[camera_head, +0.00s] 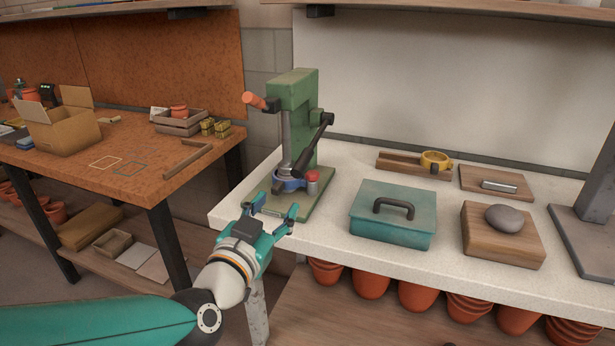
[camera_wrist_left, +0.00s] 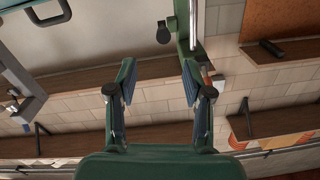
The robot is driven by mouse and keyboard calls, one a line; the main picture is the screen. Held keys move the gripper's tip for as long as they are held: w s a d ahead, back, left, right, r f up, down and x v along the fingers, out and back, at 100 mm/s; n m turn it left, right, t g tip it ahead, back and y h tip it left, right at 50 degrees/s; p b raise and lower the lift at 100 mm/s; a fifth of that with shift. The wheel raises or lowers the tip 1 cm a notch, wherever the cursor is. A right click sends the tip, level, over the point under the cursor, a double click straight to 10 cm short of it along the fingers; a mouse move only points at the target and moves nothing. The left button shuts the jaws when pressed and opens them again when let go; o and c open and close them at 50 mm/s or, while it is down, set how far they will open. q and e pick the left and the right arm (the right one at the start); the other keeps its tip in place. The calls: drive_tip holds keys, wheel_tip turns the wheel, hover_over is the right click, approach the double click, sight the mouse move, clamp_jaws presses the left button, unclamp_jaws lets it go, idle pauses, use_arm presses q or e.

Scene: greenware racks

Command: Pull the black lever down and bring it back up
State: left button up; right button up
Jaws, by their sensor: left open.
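The black lever (camera_head: 314,145) is on the right side of a green press (camera_head: 293,92) on the white bench. It slants from a knob at its upper right down to the left, in front of the press. My left gripper (camera_head: 272,209) is open and empty at the bench's front left edge, in front of and below the lever, apart from it. In the left wrist view its two fingers stand wide apart (camera_wrist_left: 158,78) with nothing between them. Part of the green press (camera_wrist_left: 182,28) shows beyond them, with a dark knob-like part beside it. My right gripper is not in view.
Right of the press stand a teal box (camera_head: 392,222) with a black handle and a wooden block (camera_head: 500,240) bearing a grey stone (camera_head: 504,218). A red knob (camera_head: 313,177) and blue part (camera_head: 288,184) sit low on the press. An orange-tipped handle (camera_head: 254,101) sticks out left.

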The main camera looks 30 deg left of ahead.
use_arm(q)
drive_tip(key=p, duration=0.7)
approach(304, 163)
drive_tip(key=shift+w+a+f, duration=0.55)
drive_tip(key=shift+w+f, duration=0.05)
drive_tip(key=shift+w, duration=0.15)
drive_tip(key=p+x, duration=0.1)
drive_tip(key=x, duration=0.9)
drive_tip(key=shift+w+a, duration=0.15)
drive_tip(key=shift+w, duration=0.1)
clamp_jaws()
